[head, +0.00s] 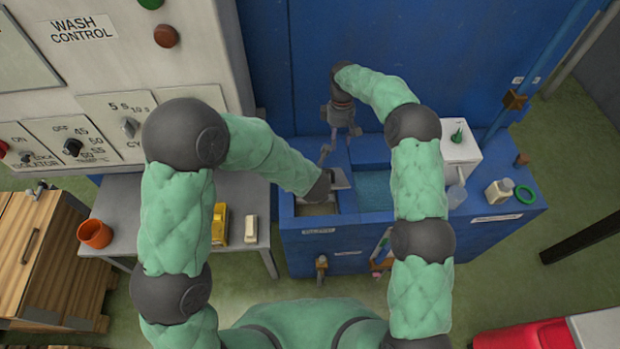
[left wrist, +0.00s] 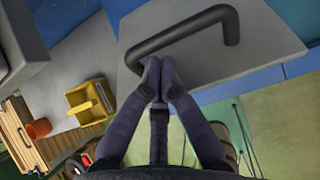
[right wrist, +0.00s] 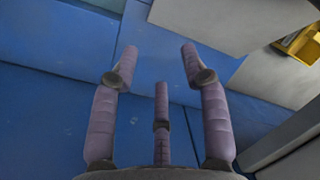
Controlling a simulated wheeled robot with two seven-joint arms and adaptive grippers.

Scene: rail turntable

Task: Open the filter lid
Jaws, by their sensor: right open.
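The filter lid (left wrist: 254,38) is a flat grey plate with a black bar handle (left wrist: 190,32) in the left wrist view. In the head view the lid (head: 338,179) shows at the blue wash unit's left basin, partly hidden by my left arm. My left gripper (left wrist: 160,72) has its fingertips together just at the lower side of the handle. I see nothing held between them, and contact with the handle is unclear. My right gripper (right wrist: 157,58) is open and empty in front of blue panels; in the head view it hangs behind the basins (head: 328,142).
The blue unit holds a water basin (head: 374,188) right of the lid. At left, a grey table (head: 262,226) carries an orange cup (head: 95,233) and a yellow holder (head: 221,226).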

